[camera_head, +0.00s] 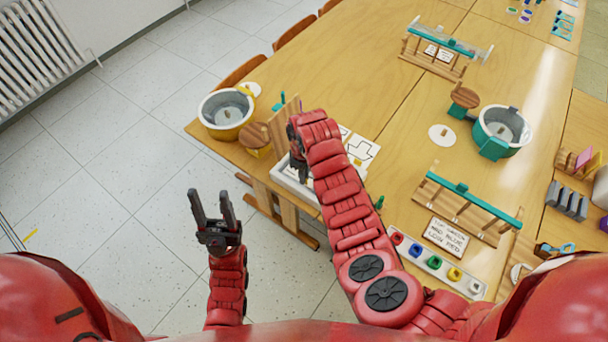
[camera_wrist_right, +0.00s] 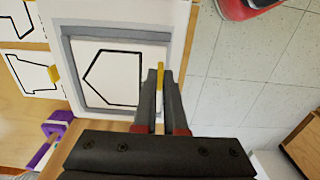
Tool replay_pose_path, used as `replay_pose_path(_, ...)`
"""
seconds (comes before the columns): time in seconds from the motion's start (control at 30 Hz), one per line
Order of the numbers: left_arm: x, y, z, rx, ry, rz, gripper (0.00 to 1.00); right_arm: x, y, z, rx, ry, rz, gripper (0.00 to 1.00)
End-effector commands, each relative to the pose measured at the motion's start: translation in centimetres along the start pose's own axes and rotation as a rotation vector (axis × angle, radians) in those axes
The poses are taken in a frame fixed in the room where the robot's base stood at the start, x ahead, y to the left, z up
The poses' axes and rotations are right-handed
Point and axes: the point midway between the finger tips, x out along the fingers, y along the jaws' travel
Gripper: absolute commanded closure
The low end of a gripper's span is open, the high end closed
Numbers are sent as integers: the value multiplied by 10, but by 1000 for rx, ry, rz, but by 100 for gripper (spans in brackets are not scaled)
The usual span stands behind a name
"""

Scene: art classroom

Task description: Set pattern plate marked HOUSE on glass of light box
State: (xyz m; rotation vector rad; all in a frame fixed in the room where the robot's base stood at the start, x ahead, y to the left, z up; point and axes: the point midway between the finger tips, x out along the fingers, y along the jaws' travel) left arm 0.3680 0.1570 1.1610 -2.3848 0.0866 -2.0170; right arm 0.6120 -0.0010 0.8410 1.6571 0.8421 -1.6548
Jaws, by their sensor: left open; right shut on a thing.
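My right gripper (camera_wrist_right: 160,78) is shut on the yellow tab (camera_wrist_right: 160,72) of a pale pattern plate (camera_wrist_right: 115,73) with a black house-shaped outline. In the right wrist view the plate lies within the grey rim of the white light box (camera_wrist_right: 100,12). I cannot tell whether it touches the glass. In the head view the right gripper (camera_head: 297,152) is over the light box (camera_head: 290,186) at the table's left edge, and the arm hides much of the box. My left gripper (camera_head: 211,200) is open and empty, over the floor away from the table.
Other pattern plates (camera_head: 361,148) lie beside the light box. A yellow-trimmed tub (camera_head: 226,112) and a wooden stool-like piece (camera_head: 255,137) stand at the left corner. A rack (camera_head: 466,209) and a strip of coloured pots (camera_head: 434,262) are at right. A purple object (camera_wrist_right: 48,140) is near the box.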

Motion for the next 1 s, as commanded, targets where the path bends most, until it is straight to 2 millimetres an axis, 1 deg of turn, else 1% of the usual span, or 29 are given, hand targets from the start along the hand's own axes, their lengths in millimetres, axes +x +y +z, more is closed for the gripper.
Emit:
replay_pose_path(0.07, 0, 0, 0, 0, 0, 0, 50, 0, 0, 0, 0, 0, 0, 100)
replay_pose_path(0.1, 0, 0, 0, 0, 0, 0, 50, 0, 0, 0, 0, 0, 0, 84)
replay_pose_path(0.17, 0, 0, 0, 0, 0, 0, 50, 0, 0, 0, 0, 0, 0, 73)
replay_pose_path(0.2, 0, 0, 0, 0, 0, 0, 50, 0, 0, 0, 0, 0, 0, 66)
replay_pose_path(0.27, 0, 0, 0, 0, 0, 0, 50, 0, 0, 0, 0, 0, 0, 56)
replay_pose_path(0.57, 0, 0, 0, 0, 0, 0, 50, 0, 0, 0, 0, 0, 0, 56)
replay_pose_path(0.67, -3, 0, 0, 0, 0, 0, 50, -4, 0, -1, -1, 2, 1, 56)
replay_pose_path(0.77, -7, 0, 1, 0, 0, 0, 50, -14, 1, -2, -1, 5, 3, 56)
replay_pose_path(0.87, -13, 1, 2, 0, 0, 0, 50, -29, 2, -1, -1, 7, 6, 56)
replay_pose_path(0.9, -12, 1, 2, 0, 0, 0, 50, -42, 1, -2, -1, 6, 4, 56)
replay_pose_path(0.97, -13, 1, 2, 0, 0, 0, 50, -60, 2, -2, -1, 9, 7, 56)
replay_pose_path(1.0, 4, 0, -1, 0, -1, 0, 50, -80, -1, -2, -5, 3, 4, 56)
